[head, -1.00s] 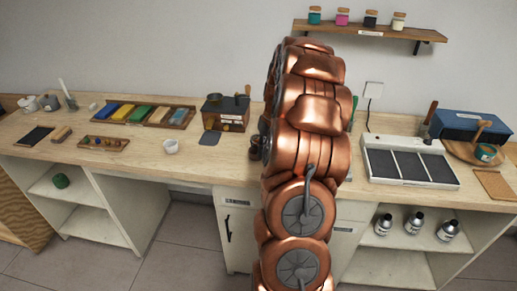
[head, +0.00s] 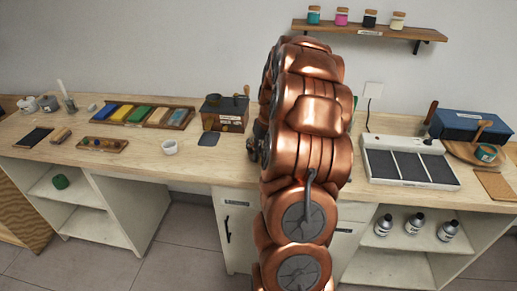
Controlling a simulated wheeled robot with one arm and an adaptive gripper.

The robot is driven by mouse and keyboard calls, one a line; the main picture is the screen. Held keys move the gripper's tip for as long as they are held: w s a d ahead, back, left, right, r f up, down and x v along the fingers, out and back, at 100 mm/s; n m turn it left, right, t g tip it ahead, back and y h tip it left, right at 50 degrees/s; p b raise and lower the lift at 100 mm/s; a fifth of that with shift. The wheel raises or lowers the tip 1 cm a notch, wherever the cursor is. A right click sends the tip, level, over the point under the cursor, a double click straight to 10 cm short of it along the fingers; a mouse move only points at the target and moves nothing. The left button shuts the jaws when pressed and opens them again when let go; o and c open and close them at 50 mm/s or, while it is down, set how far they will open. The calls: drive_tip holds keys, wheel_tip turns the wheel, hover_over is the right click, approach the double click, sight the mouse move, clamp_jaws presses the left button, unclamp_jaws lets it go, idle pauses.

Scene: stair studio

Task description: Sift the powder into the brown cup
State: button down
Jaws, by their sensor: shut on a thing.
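My copper arm stands in the middle of the head view and covers the counter behind it. A small dark part of my gripper (head: 253,145) shows at the arm's left edge, above the counter. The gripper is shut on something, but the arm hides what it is. I cannot make out a brown cup, a sieve or loose powder for sure. A small white cup (head: 170,147) stands on the counter left of the arm, apart from the gripper. Several small corked jars (head: 342,18) of coloured contents stand on the wall shelf.
The long wooden counter (head: 215,168) has a bare stretch left of my arm. A tray of coloured blocks (head: 142,114) and a dark box (head: 225,113) stand behind it. Right are a panel with dark pads (head: 410,165), a blue case (head: 470,126) and a round board (head: 460,153).

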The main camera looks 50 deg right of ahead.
drive_tip(key=shift+d+r, duration=0.1)
drive_tip(key=shift+d, duration=1)
drive_tip(key=shift+a, duration=1.3)
drive_tip(key=shift+d, duration=0.9)
drive_tip(key=shift+a, duration=0.7)
drive_tip(key=shift+d, duration=1.1)
drive_tip(key=shift+a, duration=0.2)
drive_tip(key=shift+d+r, duration=0.1)
drive_tip(key=shift+r, duration=0.05)
drive_tip(key=shift+w+a+v, duration=0.1)
drive_tip(key=shift+a+v, duration=0.1)
drive_tip(key=shift+v, duration=0.95)
drive_tip(key=shift+w+a+v, duration=0.15)
drive_tip(key=shift+a+v, duration=0.05)
drive_tip(key=shift+v, duration=0.95)
